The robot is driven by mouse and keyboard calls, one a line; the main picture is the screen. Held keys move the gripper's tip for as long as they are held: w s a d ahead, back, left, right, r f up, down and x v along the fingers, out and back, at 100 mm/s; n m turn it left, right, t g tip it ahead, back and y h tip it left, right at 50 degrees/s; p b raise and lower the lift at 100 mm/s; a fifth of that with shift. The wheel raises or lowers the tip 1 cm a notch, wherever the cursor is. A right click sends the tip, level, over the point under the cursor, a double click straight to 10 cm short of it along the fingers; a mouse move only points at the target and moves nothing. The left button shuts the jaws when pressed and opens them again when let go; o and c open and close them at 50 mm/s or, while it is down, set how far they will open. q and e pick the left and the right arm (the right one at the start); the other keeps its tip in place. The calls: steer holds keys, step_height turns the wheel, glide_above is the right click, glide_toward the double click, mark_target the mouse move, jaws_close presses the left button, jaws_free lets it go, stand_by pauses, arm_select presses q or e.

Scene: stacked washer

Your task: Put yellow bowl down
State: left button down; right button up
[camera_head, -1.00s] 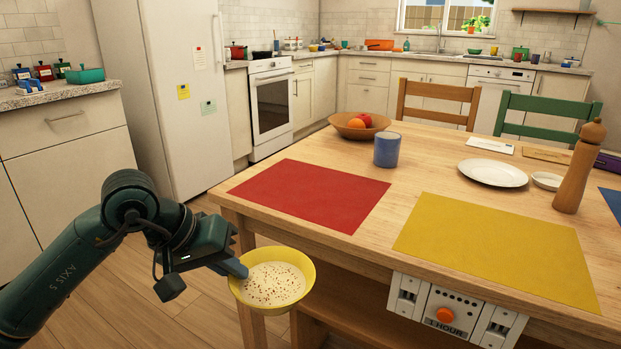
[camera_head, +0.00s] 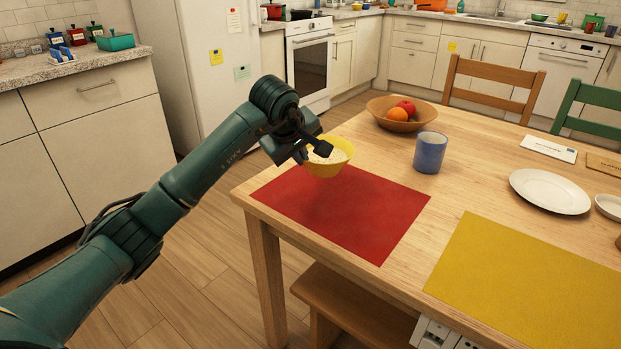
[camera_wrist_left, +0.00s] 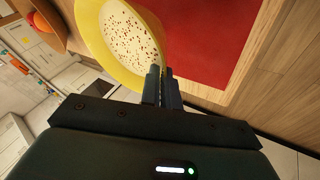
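The yellow bowl (camera_head: 329,165) is over the far left part of the red placemat (camera_head: 345,212) on the wooden table. In the left wrist view the bowl (camera_wrist_left: 97,58) holds a pale, speckled filling. My left gripper (camera_head: 309,150) is shut on the bowl's rim; its fingers (camera_wrist_left: 162,85) pinch the near edge in the wrist view. The bowl looks roughly level. It appears a little above the placemat, and I cannot tell the exact gap. My right gripper is not in view.
A wooden fruit bowl (camera_head: 391,122) and a blue cup (camera_head: 430,153) stand behind the red placemat. A white plate (camera_head: 549,191) is farther right. The yellow placemat (camera_head: 530,270) is empty. A wooden bench (camera_head: 350,312) is below the table.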

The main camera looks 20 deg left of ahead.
arm_select(q)
step_height(320, 180, down, 5)
steer(key=shift+b, duration=0.35)
steer(key=shift+r, duration=0.1)
steer(key=c, duration=2.1)
jaws_free()
steer(key=shift+f, duration=0.25)
steer(key=o, duration=0.5)
steer(key=shift+c, duration=0.2)
steer(key=shift+r, duration=0.15)
